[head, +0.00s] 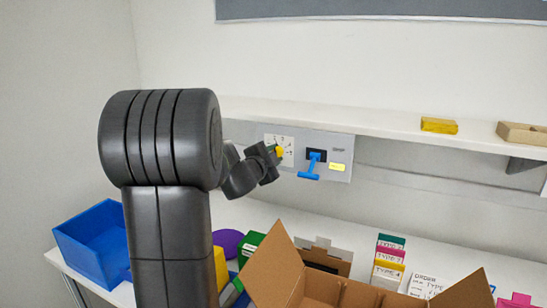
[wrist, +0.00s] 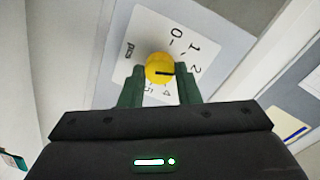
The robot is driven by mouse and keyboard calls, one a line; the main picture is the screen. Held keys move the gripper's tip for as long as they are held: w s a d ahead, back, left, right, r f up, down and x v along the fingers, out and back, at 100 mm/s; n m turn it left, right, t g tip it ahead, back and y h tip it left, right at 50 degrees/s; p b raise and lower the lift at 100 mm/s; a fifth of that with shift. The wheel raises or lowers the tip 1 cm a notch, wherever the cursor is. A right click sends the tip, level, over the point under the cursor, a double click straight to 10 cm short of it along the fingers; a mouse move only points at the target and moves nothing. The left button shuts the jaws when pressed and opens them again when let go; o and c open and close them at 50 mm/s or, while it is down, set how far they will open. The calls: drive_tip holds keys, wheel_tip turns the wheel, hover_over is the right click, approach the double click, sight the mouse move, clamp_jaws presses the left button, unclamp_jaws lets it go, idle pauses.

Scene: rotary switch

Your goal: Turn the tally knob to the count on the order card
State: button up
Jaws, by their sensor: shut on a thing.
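The yellow tally knob (head: 280,152) sits on a white dial (head: 287,143) on the grey wall panel. In the wrist view the knob (wrist: 158,64) is between the two green fingers of my gripper (wrist: 160,82), which is shut on it. Its black pointer line points right in that view, roughly toward the 2. The dial (wrist: 133,62) shows 0, 1, 2, 4 and 5; a finger probably hides the 3. The order card (head: 424,284) stands on the counter at the right; its count is too small to read.
A blue lever (head: 312,165) and a yellow label (head: 337,167) are right of the dial. A shelf (head: 390,122) runs above the panel. An open cardboard box (head: 276,268) and a blue bin (head: 92,245) stand on the counter below.

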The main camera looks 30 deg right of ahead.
drive_tip(key=shift+f, duration=0.1)
drive_tip(key=o, duration=1)
drive_tip(key=shift+c, duration=0.2)
drive_tip(key=v, duration=1.3)
drive_tip(key=shift+s+a+b, duration=0.25)
drive_tip(key=shift+a+b, duration=0.05)
drive_tip(key=x, duration=1.3)
drive_tip(key=shift+w+d+p, duration=0.25)
drive_tip(key=shift+d+p, duration=0.1)
drive_tip(key=shift+a, duration=0.1)
